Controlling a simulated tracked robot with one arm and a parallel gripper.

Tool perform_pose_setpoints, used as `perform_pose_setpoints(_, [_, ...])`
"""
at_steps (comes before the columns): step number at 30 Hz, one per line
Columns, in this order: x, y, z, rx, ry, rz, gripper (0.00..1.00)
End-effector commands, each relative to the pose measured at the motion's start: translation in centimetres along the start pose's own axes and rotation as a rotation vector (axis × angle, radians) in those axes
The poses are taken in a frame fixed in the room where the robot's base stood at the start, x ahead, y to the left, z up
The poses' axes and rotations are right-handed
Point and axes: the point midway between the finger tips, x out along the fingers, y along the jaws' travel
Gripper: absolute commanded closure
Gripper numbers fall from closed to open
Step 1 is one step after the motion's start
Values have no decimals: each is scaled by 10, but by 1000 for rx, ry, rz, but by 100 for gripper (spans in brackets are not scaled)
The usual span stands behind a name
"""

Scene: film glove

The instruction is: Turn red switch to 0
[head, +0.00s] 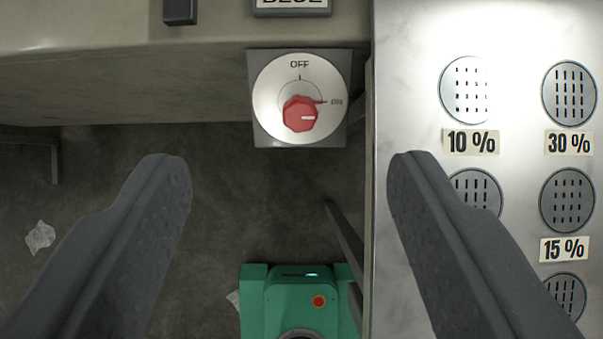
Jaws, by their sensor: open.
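The red switch (300,114) is a small knob on a round silver dial plate (276,82) with a grey square base. The plate is marked OFF at the top and ON at the right. The white line on the knob points right, toward ON. No 0 mark can be read. My gripper (289,165) is open and empty, its two dark fingers spread wide. In the picture the fingertips are below and to either side of the dial, apart from the knob.
A marble-like panel (408,100) with round slotted discs and labels 10 %, 30 % and 15 % fills the right. A grey table edge (130,70) runs along the top left. A green machine part (255,300) with a red button is at the bottom. Paper scraps (40,236) lie on the dark floor.

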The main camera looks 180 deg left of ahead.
Motion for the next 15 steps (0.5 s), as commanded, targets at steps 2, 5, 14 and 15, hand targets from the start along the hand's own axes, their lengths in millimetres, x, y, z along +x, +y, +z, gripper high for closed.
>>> perform_pose_setpoints(2, [31, 0, 15, -2, -70, 7, 45])
perform_pose_setpoints(5, [59, 2, 30, -1, -133, 14, 45])
perform_pose_setpoints(14, [88, 4, 47, -1, -197, 24, 45])
perform_pose_setpoints(15, [90, 4, 48, -1, -197, 24, 45])
